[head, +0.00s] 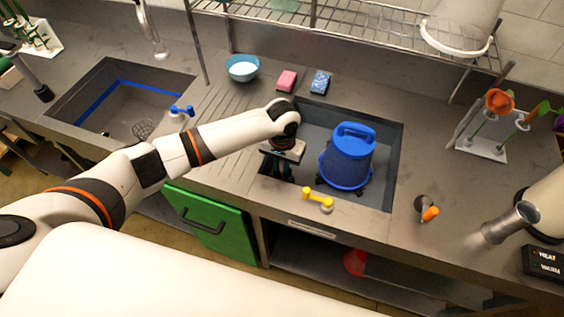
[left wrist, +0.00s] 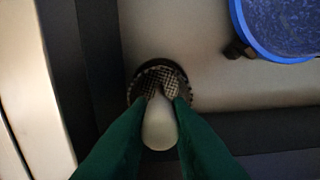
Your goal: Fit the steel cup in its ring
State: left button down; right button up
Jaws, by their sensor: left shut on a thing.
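My left gripper (head: 280,168) reaches down into the left part of the right-hand sink. In the left wrist view its green fingers (left wrist: 161,108) are closed on a pale, rounded knob-like piece (left wrist: 160,128). Just beyond the fingertips is a round mesh steel cup (left wrist: 150,82) with a dark round edge, near the sink floor. I cannot tell whether that edge is the ring or the cup's own rim, or whether the cup is seated. The cup is hidden behind my gripper in the head view. My right gripper is not in view.
A blue bucket (head: 347,158) stands in the same sink, right of my gripper. A yellow tap handle (head: 318,200) is at the front edge. Another mesh basket (head: 143,129) lies in the left sink (head: 110,108). Sponges (head: 287,80) and a blue bowl (head: 242,68) are behind.

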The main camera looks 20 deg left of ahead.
pick_arm(q)
jog(key=shift+f, duration=0.4)
jog(key=c, duration=1.3)
grip_release()
jog(key=shift+o, duration=0.2)
notch_tip(320, 180, up, 12)
jog(key=b, duration=0.1)
